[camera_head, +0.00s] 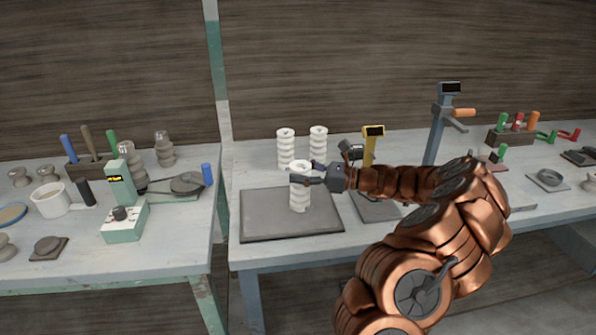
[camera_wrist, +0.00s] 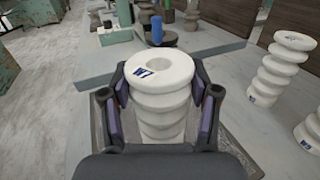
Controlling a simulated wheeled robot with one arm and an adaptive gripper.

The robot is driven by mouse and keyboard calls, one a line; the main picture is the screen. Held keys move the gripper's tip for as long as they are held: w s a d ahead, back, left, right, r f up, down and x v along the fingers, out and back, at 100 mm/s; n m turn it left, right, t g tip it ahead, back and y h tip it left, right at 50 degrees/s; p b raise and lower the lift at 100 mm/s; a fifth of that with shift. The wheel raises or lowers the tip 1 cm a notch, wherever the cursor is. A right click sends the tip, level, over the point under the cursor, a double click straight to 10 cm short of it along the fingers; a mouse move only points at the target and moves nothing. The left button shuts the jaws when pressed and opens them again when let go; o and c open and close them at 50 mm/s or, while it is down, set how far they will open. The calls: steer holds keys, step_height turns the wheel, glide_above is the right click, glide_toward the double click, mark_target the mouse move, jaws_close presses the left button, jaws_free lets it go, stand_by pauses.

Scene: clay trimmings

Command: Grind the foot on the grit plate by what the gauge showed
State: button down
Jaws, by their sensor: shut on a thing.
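My gripper (camera_head: 308,176) is shut on a white ribbed insulator marked W7 (camera_head: 300,195). The insulator stands upright on or just above the dark grit plate (camera_head: 262,224); I cannot tell whether its foot touches. In the wrist view my gripper (camera_wrist: 164,95) has a finger on either side of the W7 insulator (camera_wrist: 160,68), just below its top. Its foot is hidden in that view. A yellow gauge with a dark display (camera_head: 373,132) stands behind my arm; its reading is not legible. A taller grey stand with a display (camera_head: 449,88) is further right.
Two more white insulators stand behind the plate, one at left (camera_head: 286,148) and one at right (camera_head: 318,143). A tool rack (camera_head: 510,135) is at the far right. The plate's front is clear.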

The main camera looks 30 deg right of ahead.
steer(key=shift+s+d+p, duration=0.2)
steer(key=shift+s+d, duration=0.05)
steer(key=shift+d, duration=0.35)
steer(key=shift+s+d+p, duration=0.2)
steer(key=shift+s+d, duration=0.05)
steer(key=shift+d, duration=0.3)
steer(key=shift+w+a+f, duration=0.1)
steer(key=shift+w+a, duration=0.2)
steer(key=shift+a, duration=0.5)
steer(key=shift+w+a+f, duration=0.1)
steer(key=shift+w+a, duration=0.2)
steer(key=shift+a, duration=0.5)
steer(key=w+a, duration=0.3)
steer(key=a, duration=0.5)
steer(key=shift+w+r, duration=0.2)
steer(key=shift+d+r, duration=0.1)
steer(key=shift+r, duration=0.05)
steer(key=shift+r+p, duration=1.7)
steer(key=shift+r, duration=0.65)
